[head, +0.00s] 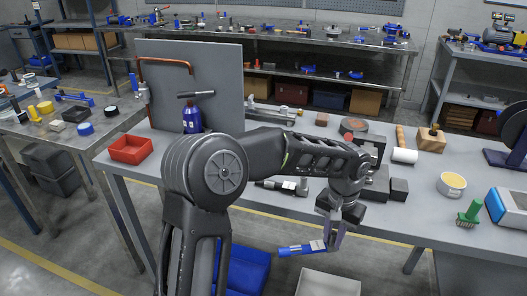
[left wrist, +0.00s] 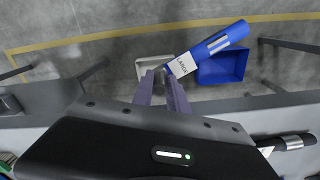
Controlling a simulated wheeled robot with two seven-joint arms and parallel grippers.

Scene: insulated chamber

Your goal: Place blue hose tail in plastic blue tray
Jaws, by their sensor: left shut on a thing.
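My left gripper (head: 328,240) is shut on the blue hose tail (head: 295,250), a blue cylinder with a white label. It holds the piece beyond the front edge of the workbench. In the left wrist view the fingers (left wrist: 163,88) meet the labelled end of the hose tail (left wrist: 226,40), which points up and right. The plastic blue tray (head: 247,275) is low down, left of the gripper and partly hidden by my arm. The tray also shows in the left wrist view (left wrist: 228,72), below and partly behind the hose tail. My right gripper is not in view.
A pale grey tray (head: 328,284) sits low beside the blue tray; it also shows in the left wrist view (left wrist: 147,64). The workbench (head: 400,225) holds a red tray (head: 130,150), a blue bottle (head: 192,120), an upright grey panel (head: 222,75) and a green brush (head: 469,212).

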